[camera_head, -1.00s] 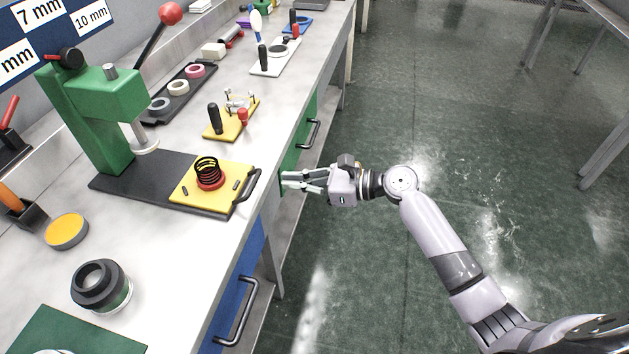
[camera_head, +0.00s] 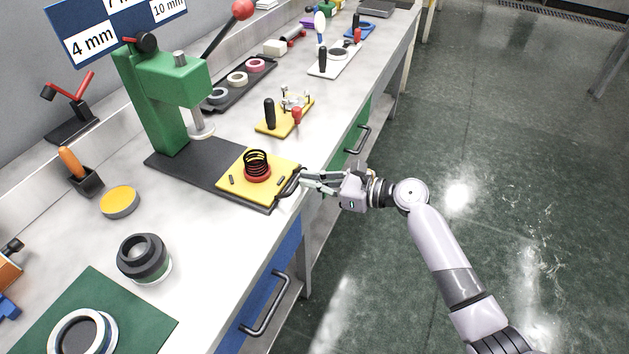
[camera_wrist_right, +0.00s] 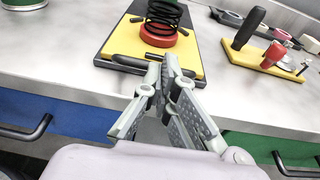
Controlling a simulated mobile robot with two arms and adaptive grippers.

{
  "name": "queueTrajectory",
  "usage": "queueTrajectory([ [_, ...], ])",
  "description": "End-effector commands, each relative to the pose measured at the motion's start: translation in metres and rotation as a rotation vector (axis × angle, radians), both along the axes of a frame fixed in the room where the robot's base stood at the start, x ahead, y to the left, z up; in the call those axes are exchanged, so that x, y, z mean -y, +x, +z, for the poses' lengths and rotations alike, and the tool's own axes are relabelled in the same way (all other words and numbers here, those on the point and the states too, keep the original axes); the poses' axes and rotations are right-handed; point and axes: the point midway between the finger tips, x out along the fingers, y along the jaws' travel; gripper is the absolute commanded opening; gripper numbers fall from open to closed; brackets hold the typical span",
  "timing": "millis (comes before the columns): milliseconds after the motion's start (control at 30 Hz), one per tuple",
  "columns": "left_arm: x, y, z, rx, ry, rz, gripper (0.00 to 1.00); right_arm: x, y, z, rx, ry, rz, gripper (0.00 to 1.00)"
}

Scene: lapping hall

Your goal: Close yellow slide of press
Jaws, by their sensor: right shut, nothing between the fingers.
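The green press (camera_head: 165,95) stands on the bench with a black base plate (camera_head: 190,168). Its yellow slide (camera_head: 232,180) is out toward the bench's front edge, clear of the ram. A red ring with a black coil spring (camera_head: 257,165) sits on the slide. A black handle (camera_head: 289,184) is on the slide's front edge; it also shows in the right wrist view (camera_wrist_right: 128,64). My right gripper (camera_head: 303,180) is shut and empty, its fingertips at the handle. In the right wrist view the fingertips (camera_wrist_right: 163,65) overlap the handle; contact cannot be told. My left gripper is not in view.
A yellow toggle-clamp plate (camera_head: 285,118) is farther along the bench. A dark ring-shaped part (camera_head: 143,257) and a yellow-topped disc (camera_head: 119,200) lie nearer. A blue drawer with a handle (camera_head: 265,305) is below the bench edge. The floor at right is clear.

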Motion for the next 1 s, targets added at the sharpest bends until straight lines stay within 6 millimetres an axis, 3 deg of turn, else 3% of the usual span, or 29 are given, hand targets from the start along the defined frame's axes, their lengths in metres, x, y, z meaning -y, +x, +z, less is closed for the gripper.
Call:
queueTrajectory([
  [300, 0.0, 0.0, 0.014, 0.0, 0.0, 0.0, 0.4, -0.051, 0.028, 0.004, -0.002, 0.004, 0.002, 0.0],
  [600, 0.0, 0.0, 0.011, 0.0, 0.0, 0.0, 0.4, -0.103, 0.058, 0.001, 0.0, 0.002, 0.003, 0.0],
  [800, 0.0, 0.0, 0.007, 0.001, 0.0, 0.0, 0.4, -0.124, 0.07, 0.0, -0.001, 0.001, 0.001, 0.0],
  [1000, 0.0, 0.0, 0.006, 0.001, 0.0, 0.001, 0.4, -0.131, 0.075, 0.0, 0.0, 0.001, 0.0, 0.0],
])
